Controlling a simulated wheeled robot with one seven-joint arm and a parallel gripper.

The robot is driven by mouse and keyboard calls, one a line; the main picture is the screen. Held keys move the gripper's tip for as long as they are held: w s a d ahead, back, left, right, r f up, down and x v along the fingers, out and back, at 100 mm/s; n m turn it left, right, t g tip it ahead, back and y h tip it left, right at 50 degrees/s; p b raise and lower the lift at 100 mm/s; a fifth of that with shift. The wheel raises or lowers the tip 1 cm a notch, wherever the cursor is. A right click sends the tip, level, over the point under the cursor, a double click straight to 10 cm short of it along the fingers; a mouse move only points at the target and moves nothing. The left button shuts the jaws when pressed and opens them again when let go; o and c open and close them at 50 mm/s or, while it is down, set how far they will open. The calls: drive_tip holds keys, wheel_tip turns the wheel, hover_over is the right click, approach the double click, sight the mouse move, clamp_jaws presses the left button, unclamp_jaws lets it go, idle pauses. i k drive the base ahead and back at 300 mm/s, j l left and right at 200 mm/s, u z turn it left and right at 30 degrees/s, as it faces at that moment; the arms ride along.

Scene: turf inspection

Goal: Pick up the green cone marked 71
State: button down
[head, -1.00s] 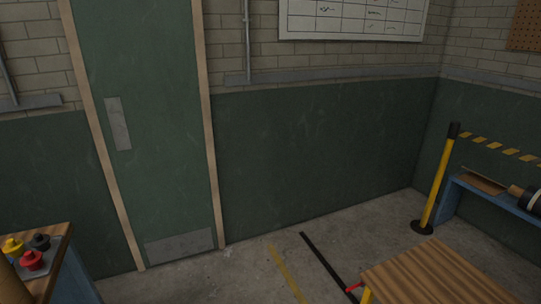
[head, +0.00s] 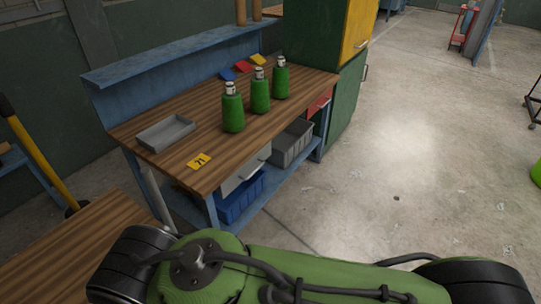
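No cone with the mark 71 can be made out in the head view. A yellow card marked 71 (head: 199,161) lies near the front left edge of the wooden workbench top (head: 180,138). Three green bottle-shaped things with silvery tops stand upright on that bench in a slanting row: the nearest (head: 233,112), the middle one (head: 260,95) and the farthest (head: 281,82). No marks can be read on them. My green arm crosses the bottom of the view, and my gripper is not in view.
A grey tray (head: 166,134) sits on the bench's left part. Red, blue and yellow pieces lie at its back. Below are a blue bin (head: 240,198) and a grey bin (head: 292,145). A green and yellow cabinet (head: 345,95) stands behind. Floor at right is mostly clear.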

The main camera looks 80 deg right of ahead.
sight(233, 119)
drive_tip(key=z, duration=1.95)
drive_tip(key=l+u, duration=0.15)
drive_tip(key=l, duration=0.75)
drive_tip(key=i+l+u, duration=0.2)
drive_tip(key=l, duration=0.7)
drive_tip(key=k+l+u, duration=0.15)
drive_tip(key=l, duration=0.7)
drive_tip(key=k+l+u, duration=0.2)
drive_tip(key=l, duration=0.7)
drive_tip(key=i, duration=0.1)
